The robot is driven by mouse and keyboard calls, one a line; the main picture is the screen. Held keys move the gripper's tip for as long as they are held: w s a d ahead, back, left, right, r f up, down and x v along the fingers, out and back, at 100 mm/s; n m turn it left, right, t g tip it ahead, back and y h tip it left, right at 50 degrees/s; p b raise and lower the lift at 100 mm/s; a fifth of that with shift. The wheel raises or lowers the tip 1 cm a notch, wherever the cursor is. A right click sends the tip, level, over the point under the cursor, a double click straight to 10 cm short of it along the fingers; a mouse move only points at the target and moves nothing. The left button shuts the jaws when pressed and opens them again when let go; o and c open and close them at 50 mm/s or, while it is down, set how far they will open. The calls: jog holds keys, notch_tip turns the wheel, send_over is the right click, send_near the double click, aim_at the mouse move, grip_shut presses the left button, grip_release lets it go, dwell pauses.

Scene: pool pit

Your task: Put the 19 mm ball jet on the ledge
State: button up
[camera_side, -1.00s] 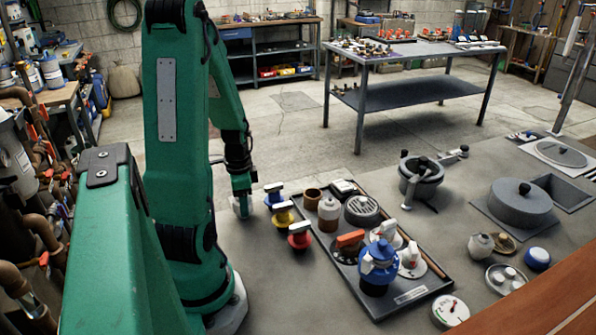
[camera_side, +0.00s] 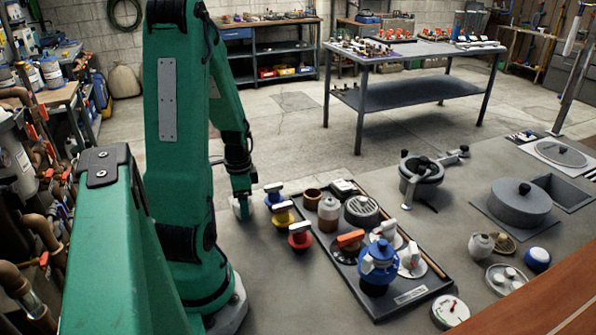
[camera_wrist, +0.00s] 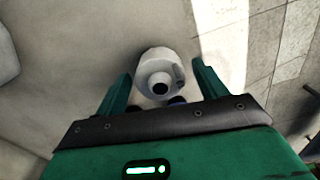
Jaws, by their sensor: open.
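In the wrist view a white round fitting with a dark centre hole, which looks like the ball jet (camera_wrist: 160,72), stands between the two green fingers of my gripper (camera_wrist: 161,88). The fingers are open, one on each side, with a gap visible around it. The jet is mostly hidden there by the gripper. I cannot tell its size marking. I cannot tell which surface is the ledge.
Blue, yellow and red-bodied valves (camera_side: 283,215) stand just right of my gripper. A dark tray (camera_side: 405,297) holds several fittings, including a blue valve (camera_side: 379,265). A pot-like housing (camera_side: 421,177) and a round lidded housing (camera_side: 520,203) stand farther right. A brown board (camera_side: 540,305) edges the lower right.

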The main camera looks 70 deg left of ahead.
notch_tip(320, 180, up, 12)
jog(key=shift+r, duration=0.15)
dwell(0.7)
dwell(0.5)
jog(key=w+d+r+t+y, duration=0.1)
jog(key=w+d+r, duration=0.25)
jog(key=d, duration=0.25)
jog(key=w+d+r+t, duration=0.1)
jog(key=w+d+r, duration=0.1)
jog(key=w+d, duration=0.25)
jog(key=s+d+r+n+t+h, duration=0.1)
jog(key=d+r+t, duration=0.2)
jog(key=d, duration=1.1)
jog(key=shift+d+r+n, duration=0.25)
jog(key=shift+r+n, duration=0.15)
jog(key=shift+r, duration=0.25)
